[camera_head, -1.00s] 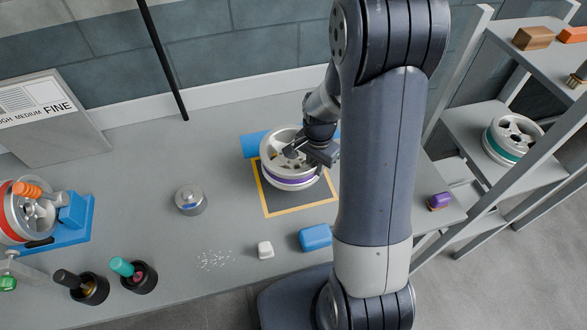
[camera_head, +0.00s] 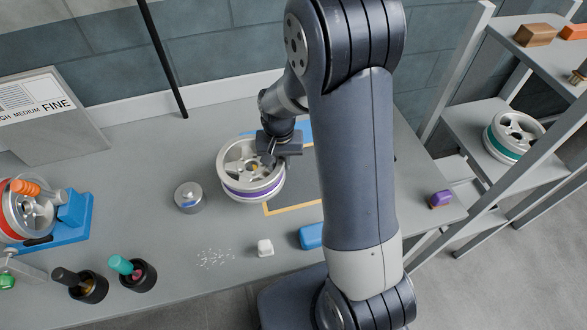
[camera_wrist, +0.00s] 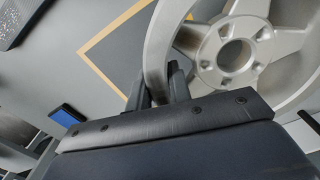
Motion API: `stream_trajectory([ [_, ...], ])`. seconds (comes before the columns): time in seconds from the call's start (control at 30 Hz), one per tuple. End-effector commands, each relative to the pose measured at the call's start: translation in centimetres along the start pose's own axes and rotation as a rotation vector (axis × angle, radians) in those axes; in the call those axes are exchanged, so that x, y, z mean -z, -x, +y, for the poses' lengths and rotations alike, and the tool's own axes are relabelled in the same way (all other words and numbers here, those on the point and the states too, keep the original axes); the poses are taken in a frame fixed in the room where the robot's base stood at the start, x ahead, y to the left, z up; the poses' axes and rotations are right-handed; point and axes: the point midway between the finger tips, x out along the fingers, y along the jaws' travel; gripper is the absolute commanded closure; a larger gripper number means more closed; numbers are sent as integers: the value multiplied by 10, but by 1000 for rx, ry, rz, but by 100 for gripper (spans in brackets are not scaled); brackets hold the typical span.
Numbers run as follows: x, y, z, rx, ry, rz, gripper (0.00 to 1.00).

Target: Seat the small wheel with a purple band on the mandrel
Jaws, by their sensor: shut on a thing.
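The silver wheel with a purple band (camera_head: 252,192) is left of my arm in the head view, its open spoked face up. My gripper (camera_head: 269,157) is shut on its rim on the far right side. In the wrist view the fingers (camera_wrist: 165,85) pinch the edge of the wheel (camera_wrist: 237,55), whose spokes and hub holes show. The wheel appears held above the table. A short silver round piece (camera_head: 190,196) stands on the table just left of the wheel and may be the mandrel; a gap shows between them in the picture.
A yellow-bordered dark mat (camera_head: 290,206) lies right of the wheel. A red-banded wheel on a blue stand (camera_head: 62,235) and dark cups (camera_head: 137,275) are at left. A teal-banded wheel (camera_head: 513,137) sits on the shelf.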

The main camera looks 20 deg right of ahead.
Motion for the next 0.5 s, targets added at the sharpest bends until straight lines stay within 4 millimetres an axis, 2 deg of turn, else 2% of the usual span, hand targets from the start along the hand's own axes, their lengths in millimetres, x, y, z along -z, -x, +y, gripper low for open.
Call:
stream_trajectory([
  [0.1, 1, 1, -22, 2, 151, 3, 100],
  [0.5, 3, 3, -87, 1, 637, 3, 100],
])
